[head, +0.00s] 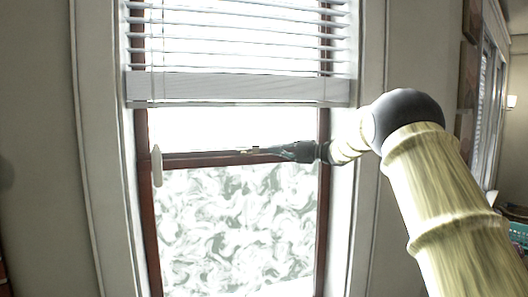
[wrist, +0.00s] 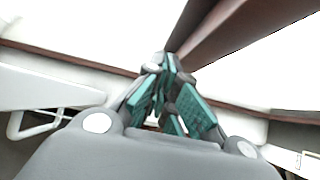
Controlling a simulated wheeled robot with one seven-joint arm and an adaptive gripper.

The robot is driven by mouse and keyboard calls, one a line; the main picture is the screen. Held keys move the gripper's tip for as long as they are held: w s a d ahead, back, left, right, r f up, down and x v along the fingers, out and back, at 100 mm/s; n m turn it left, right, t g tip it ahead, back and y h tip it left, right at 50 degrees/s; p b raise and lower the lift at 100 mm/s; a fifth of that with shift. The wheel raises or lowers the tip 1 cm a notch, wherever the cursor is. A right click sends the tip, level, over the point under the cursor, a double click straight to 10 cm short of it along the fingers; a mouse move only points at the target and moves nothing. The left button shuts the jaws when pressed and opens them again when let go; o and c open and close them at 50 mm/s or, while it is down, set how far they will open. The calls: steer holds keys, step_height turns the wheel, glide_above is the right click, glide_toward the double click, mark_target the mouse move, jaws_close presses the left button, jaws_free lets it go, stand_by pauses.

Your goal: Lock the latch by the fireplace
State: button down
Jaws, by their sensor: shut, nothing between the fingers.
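The window has a dark brown frame with a horizontal meeting rail (head: 195,161) across its middle. A small pale piece, probably the latch (head: 243,151), sits on top of the rail near the middle; it is too small to tell its position. My gripper (head: 257,149) reaches in from the right along the rail, its tips right beside that piece. I cannot tell whether they touch it. In the wrist view, my gripper (wrist: 168,62) has its teal-padded fingers shut and empty, with the tips by a brown window bar (wrist: 225,30). The latch is not discernible there.
White blinds (head: 240,88) hang above the rail, partly lowered. A white cord pull (head: 156,165) hangs at the left of the window. The lower pane (head: 235,225) has a grey-green swirl pattern. White trim (head: 372,70) borders the window at right.

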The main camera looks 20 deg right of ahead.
steer(key=v, duration=0.8)
steer(key=shift+d, duration=0.1)
